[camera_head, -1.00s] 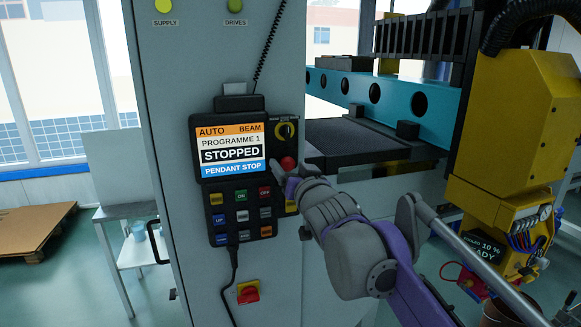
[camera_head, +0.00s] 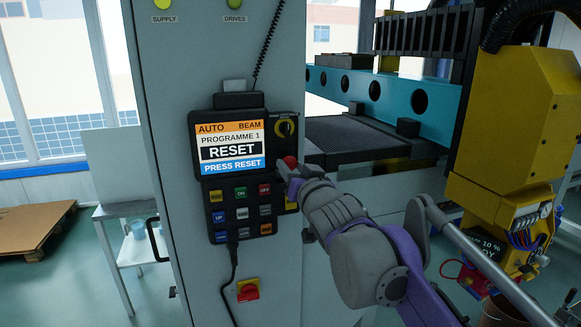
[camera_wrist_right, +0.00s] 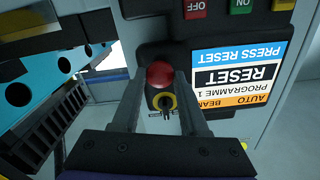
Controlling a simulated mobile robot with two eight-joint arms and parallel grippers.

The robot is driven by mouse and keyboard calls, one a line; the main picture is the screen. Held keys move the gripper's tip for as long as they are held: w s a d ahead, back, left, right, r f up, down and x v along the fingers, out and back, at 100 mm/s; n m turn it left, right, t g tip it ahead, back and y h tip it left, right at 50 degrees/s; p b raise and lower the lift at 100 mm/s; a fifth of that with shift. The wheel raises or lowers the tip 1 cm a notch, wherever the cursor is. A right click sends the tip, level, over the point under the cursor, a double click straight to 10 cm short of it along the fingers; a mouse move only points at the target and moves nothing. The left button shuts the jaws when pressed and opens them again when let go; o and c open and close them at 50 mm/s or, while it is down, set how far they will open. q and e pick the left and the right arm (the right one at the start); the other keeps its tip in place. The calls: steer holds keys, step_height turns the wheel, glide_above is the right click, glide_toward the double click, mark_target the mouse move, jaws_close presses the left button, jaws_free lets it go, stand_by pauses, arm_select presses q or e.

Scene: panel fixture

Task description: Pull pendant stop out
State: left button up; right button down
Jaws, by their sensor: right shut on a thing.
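The pendant (camera_head: 232,170) hangs on the front of the grey cabinet. Its screen (camera_head: 229,147) reads "RESET" and "PRESS RESET". The red pendant stop (camera_head: 290,161) is a round knob to the right of the screen, partly hidden by my right gripper (camera_head: 287,170). In the right wrist view the red stop (camera_wrist_right: 160,74) sits between the two fingertips of my right gripper (camera_wrist_right: 160,82), which is shut on it. A yellow-ringed selector switch (camera_wrist_right: 164,101) is beside the stop. My left gripper does not show.
Coloured keys (camera_head: 240,213) lie below the screen, close to my right gripper. A red and yellow switch (camera_head: 248,290) is low on the cabinet (camera_head: 190,260). The yellow machine head (camera_head: 510,130) and teal beam (camera_head: 385,92) stand to the right. A coiled cable (camera_head: 266,50) hangs above the pendant.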

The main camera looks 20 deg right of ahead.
steer(key=shift+c, duration=2.1)
jaws_free()
steer(key=shift+s, duration=0.15)
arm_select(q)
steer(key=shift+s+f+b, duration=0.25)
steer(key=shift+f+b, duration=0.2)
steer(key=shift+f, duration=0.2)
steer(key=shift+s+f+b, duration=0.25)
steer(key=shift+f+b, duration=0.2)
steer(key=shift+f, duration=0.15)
arm_select(e)
steer(key=s, duration=1)
steer(key=shift+s+d, duration=0.2)
steer(key=shift+s, duration=0.2)
steer(key=s+d+f+g+h, duration=0.1)
steer(key=s+f+g, duration=0.25)
steer(key=f, duration=0.75)
steer(key=s+f+g, duration=0.2)
steer(key=s+f, duration=0.2)
steer(key=f, duration=0.6)
steer(key=s+d+f+g+h, duration=0.1)
steer(key=s+f+g, duration=0.25)
steer(key=f, duration=0.75)
steer(key=s+a+f+n+g+y, duration=0.1)
steer(key=s+a+f+n+g, duration=0.1)
steer(key=s+f, duration=0.8)
step_height(320, 180, down, 2)
steer(key=shift+s+f+g, duration=0.15)
steer(key=shift+s+g, duration=0.2)
steer(key=shift+g, duration=0.45)
